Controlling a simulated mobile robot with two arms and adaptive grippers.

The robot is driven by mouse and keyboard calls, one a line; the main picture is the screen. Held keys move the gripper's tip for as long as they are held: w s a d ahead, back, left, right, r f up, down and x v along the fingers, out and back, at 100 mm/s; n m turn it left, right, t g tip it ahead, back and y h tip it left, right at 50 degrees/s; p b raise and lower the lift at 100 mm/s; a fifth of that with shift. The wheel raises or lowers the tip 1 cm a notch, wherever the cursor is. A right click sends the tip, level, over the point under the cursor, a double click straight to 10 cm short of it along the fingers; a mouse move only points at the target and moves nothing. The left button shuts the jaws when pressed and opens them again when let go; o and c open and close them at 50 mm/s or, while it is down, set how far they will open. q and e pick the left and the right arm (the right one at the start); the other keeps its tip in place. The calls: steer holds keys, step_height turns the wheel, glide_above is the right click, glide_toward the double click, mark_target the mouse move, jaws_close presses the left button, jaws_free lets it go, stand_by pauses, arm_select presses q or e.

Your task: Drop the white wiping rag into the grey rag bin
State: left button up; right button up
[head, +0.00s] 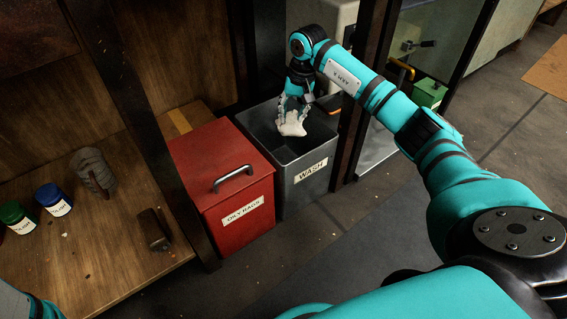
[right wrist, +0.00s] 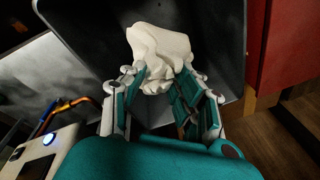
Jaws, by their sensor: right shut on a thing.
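The white rag (head: 291,125) is a crumpled bundle held over the open top of the grey bin (head: 304,183), which bears a "WASH" label. My right gripper (head: 292,105) points down and is shut on the rag. In the right wrist view the rag (right wrist: 158,52) sits between the fingertips of my right gripper (right wrist: 160,85), with the dark inside of the bin behind it. I cannot tell how far below the rim the rag hangs. My left gripper is not in view; only a bit of my left arm shows at the lower left.
A red lidded box (head: 222,190) labelled "OILY RAGS" stands directly left of the grey bin. A dark post (head: 352,130) rises just right of the bin.

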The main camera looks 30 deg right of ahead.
steer(key=shift+f, duration=0.15)
steer(key=o, duration=1.1)
steer(key=shift+r, duration=0.3)
steer(key=r, duration=0.3)
steer(key=s+r, duration=0.1)
steer(key=r, duration=0.3)
steer(key=s+r, duration=0.1)
steer(key=r, duration=0.3)
steer(key=shift+d+r, duration=0.1)
steer(key=shift+d, duration=0.25)
